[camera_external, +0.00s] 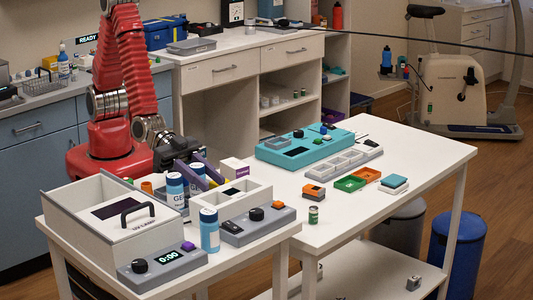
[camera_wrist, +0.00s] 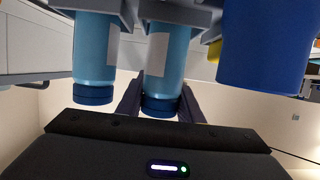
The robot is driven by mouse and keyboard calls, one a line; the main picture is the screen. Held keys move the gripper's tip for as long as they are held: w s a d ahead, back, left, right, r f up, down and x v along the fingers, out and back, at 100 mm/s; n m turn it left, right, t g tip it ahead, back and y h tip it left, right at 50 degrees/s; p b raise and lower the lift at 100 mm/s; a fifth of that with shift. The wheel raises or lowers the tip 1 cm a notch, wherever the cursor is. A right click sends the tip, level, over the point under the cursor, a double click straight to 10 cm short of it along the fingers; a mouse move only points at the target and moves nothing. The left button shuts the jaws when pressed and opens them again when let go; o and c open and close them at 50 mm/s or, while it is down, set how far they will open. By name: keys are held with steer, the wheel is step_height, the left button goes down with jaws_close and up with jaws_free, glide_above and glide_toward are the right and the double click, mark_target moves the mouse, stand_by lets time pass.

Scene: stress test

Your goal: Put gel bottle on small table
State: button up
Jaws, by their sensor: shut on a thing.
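One labelled GE bottle (camera_external: 175,192) is beside another gel bottle (camera_external: 196,184), which is partly hidden. A third bottle (camera_external: 209,231) stands nearer the front. My gripper (camera_external: 198,172) reaches in from behind, its dark fingers around the partly hidden bottle. The wrist view is upside down and shows the held gel bottle (camera_wrist: 165,55) between the fingers, with another bottle (camera_wrist: 95,50) beside it. I cannot tell whether the held bottle is lifted. A smaller white table (camera_external: 235,262) is at front left.
A large dark-blue object (camera_wrist: 265,45) is close in the wrist view.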

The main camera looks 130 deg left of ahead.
steer(key=shift+f, duration=0.2)
steer(key=o, duration=1.3)
steer(key=shift+v, duration=3.75)
steer(key=s+a+r+g, duration=0.3)
steer(key=s, duration=0.5)
steer(key=s+a+r+g, duration=0.3)
steer(key=s, duration=0.6)
steer(key=s+a+r+g, duration=0.3)
steer(key=s+r, duration=0.1)
steer(key=s, duration=0.5)
steer(key=shift+a, duration=0.25)
